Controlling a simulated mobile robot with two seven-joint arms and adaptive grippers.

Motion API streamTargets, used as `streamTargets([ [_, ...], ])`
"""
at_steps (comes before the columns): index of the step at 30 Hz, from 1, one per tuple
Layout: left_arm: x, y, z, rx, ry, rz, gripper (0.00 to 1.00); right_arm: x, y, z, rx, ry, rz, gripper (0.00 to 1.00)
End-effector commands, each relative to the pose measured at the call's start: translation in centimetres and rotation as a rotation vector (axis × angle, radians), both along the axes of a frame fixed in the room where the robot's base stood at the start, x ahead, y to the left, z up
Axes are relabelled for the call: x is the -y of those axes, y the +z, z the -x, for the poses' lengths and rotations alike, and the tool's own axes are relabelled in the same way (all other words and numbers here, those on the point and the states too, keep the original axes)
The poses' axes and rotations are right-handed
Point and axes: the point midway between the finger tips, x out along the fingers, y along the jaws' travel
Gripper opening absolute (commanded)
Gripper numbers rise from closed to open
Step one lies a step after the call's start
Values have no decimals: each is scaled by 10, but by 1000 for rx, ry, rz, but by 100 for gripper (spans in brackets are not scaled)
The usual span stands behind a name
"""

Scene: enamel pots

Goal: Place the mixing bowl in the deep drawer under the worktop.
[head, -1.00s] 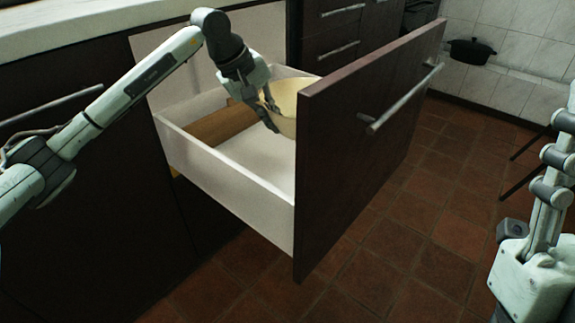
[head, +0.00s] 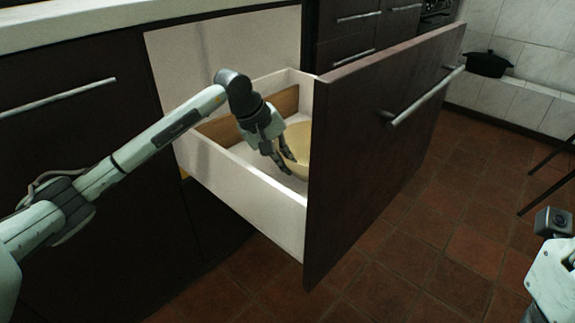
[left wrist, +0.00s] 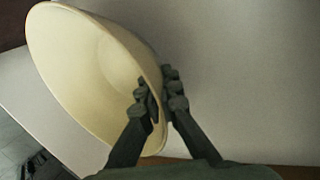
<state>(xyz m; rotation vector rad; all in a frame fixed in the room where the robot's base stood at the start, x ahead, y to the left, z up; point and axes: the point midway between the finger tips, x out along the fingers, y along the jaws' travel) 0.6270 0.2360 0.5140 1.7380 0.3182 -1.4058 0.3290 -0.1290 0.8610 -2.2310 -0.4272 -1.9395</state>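The cream mixing bowl (head: 300,146) is inside the open deep drawer (head: 252,187), close behind its dark front panel, which hides part of it. My left gripper (head: 287,166) reaches down into the drawer over its near side wall. In the left wrist view the bowl (left wrist: 85,70) is tilted in the picture, and the left gripper (left wrist: 160,100) is shut on its rim, one finger inside and one outside. I cannot tell whether the bowl touches the drawer floor. My right arm shows at the lower right edge, its fingers out of frame.
A wooden board or divider (head: 222,130) stands toward the back of the drawer. The drawer front (head: 375,150) with its bar handle juts out over the tiled floor. The pale worktop (head: 60,22) is above. A black pot (head: 488,64) sits on a tiled ledge far right.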

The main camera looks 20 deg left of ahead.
Motion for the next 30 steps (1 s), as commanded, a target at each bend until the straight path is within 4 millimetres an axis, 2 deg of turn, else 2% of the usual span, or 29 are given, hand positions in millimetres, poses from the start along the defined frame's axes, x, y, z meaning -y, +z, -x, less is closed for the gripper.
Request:
streamTargets([
  [8,0,0,-1,5,0,2,0,0,-2,0,0,0,0,40],
  [15,0,-1,0,0,0,0,26,0,1,0,7,0,2,40],
  [23,0,0,0,1,0,1,26,0,3,1,13,0,5,40],
  [26,-1,6,1,1,0,0,26,0,5,2,13,1,5,40],
  [30,-8,26,7,4,2,-1,26,0,6,2,3,1,2,40],
])
